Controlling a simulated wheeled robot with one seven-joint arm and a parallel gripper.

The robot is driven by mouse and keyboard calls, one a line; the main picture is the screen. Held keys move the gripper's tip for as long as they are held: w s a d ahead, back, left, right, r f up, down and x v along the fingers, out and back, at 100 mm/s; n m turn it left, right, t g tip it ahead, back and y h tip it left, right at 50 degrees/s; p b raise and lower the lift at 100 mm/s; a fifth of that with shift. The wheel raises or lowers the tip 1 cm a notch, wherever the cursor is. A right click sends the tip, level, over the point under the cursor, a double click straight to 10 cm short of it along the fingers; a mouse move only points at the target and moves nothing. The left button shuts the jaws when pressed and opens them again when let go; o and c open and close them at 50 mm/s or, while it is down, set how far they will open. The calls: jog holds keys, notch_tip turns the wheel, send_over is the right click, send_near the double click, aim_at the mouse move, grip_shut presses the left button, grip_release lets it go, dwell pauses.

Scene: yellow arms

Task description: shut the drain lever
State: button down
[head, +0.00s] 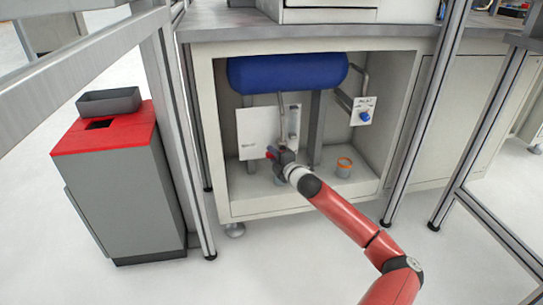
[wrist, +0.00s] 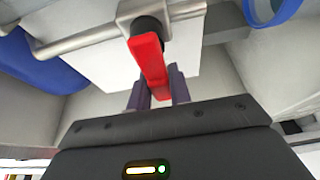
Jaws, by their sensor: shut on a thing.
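The red drain lever (wrist: 148,62) fills the middle of the wrist view. It runs from a black hub on a metal valve body (wrist: 166,12) down towards my gripper (wrist: 159,88). The two purple fingers are shut on the lever's free end, one on each side. In the head view my gripper (head: 275,154) is inside the open cabinet, below the blue tank (head: 287,72). A small bit of the red lever (head: 269,151) shows there; the arm and gripper hide most of the valve.
A white panel (head: 253,125) is behind my gripper. A blue knob on a small plate (head: 364,115) is on the right cabinet wall. The cabinet's side walls and top bound the space.

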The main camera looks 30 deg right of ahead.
dwell(0.4)
jog(key=c, duration=1.3)
grip_release()
jog(key=s, duration=0.5)
jog(key=s+p, duration=0.1)
jog(key=s, duration=0.1)
jog(key=shift+s+d, duration=0.3)
jog(key=shift+s, duration=0.1)
